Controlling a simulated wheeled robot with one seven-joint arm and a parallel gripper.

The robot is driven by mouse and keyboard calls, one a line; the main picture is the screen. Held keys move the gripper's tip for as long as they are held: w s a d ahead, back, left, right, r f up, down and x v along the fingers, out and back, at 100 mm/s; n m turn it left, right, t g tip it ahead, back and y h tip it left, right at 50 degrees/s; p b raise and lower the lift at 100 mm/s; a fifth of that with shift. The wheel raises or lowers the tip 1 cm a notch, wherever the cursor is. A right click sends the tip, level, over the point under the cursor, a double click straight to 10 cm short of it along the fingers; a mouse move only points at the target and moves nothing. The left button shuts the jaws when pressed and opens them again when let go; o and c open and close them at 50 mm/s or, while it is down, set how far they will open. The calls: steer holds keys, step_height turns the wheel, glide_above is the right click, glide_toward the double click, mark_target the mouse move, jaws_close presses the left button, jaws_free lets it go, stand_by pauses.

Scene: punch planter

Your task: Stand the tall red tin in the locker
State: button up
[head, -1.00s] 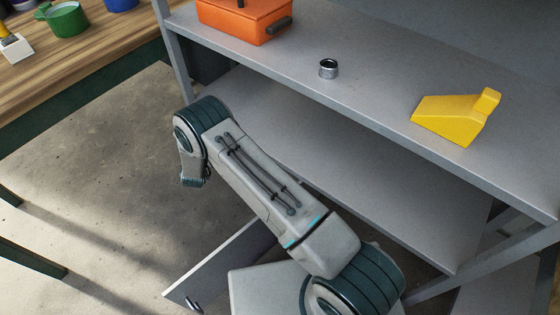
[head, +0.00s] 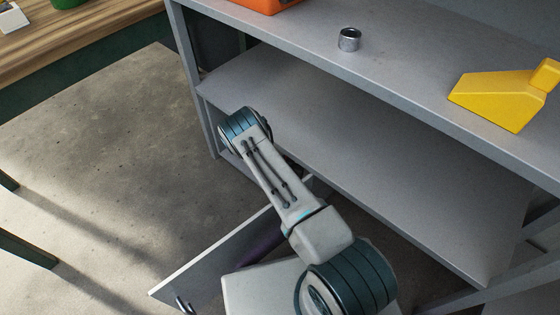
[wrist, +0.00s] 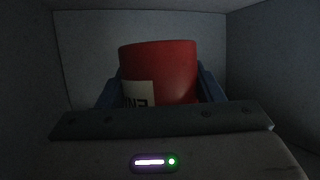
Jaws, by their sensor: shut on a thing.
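The tall red tin (wrist: 165,65) shows in the wrist view, upright, with a pale label with dark letters on its lower left. My gripper (wrist: 160,92) is shut on it, with a blue finger at each side of the tin. Grey walls close in around them on the left, back and right, so the tin is inside a dim box-like space, the locker (wrist: 85,50). The tin's base is hidden behind my gripper's body, so I cannot tell whether it touches the floor. In the head view my arm hides the gripper and tin. An open grey door (head: 215,262) stands low there.
Above the arm a grey shelf unit (head: 400,110) holds a metal ring (head: 349,39), a yellow wedge-shaped block (head: 505,98) and an orange box (head: 262,4). Its lower shelf (head: 400,185) is bare. A wooden table (head: 90,38) stands at upper left. Concrete floor lies open at left.

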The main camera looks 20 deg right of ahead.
steer(key=shift+d, duration=0.55)
steer(key=shift+w+a+f+b, duration=0.2)
steer(key=shift+f+b, duration=0.1)
steer(key=shift+b, duration=0.1)
steer(key=w+a+f+b, duration=0.1)
steer(key=w+a+f, duration=0.1)
steer(key=w+a+f+b, duration=0.2)
steer(key=w+a, duration=0.1)
steer(key=w+a+f+b, duration=0.2)
steer(key=shift+w+a+f, duration=0.15)
steer(key=shift+w+a, duration=0.1)
steer(key=shift+a, duration=0.05)
steer(key=shift+f+b, duration=1.4)
steer(key=shift+f, duration=0.6)
steer(key=shift+r, duration=0.1)
steer(key=o, duration=1.2)
steer(key=shift+f, duration=0.2)
